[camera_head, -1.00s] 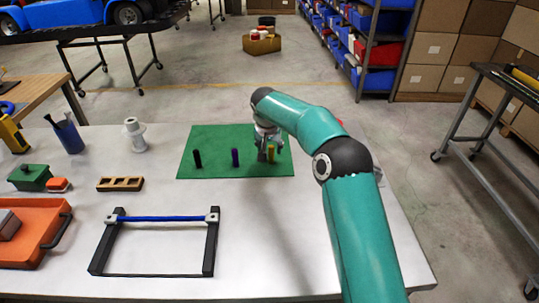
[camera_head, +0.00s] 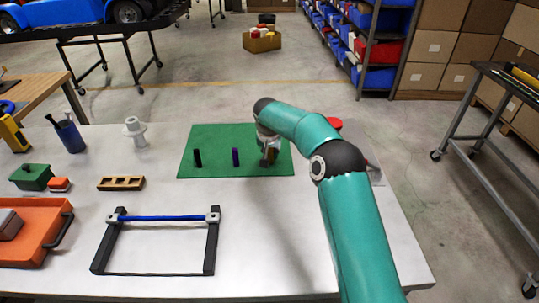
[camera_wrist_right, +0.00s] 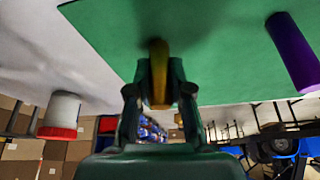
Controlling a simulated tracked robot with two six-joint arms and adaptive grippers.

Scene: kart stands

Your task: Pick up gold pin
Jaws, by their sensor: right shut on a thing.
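The gold pin (camera_wrist_right: 158,68) shows upright between the two fingers of my right gripper (camera_wrist_right: 160,88) in the right wrist view, and the fingers are shut on it. In the head view my right gripper (camera_head: 268,157) is low over the right part of the green mat (camera_head: 225,137) and hides most of the pin. I cannot tell whether the pin still touches the mat. My left gripper is out of view.
A purple pin (camera_head: 236,156) and a black pin (camera_head: 198,158) stand on the mat to the left. A wooden slotted block (camera_head: 121,184), a white spool (camera_head: 135,133) and a frame with a blue bar (camera_head: 163,218) are further left.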

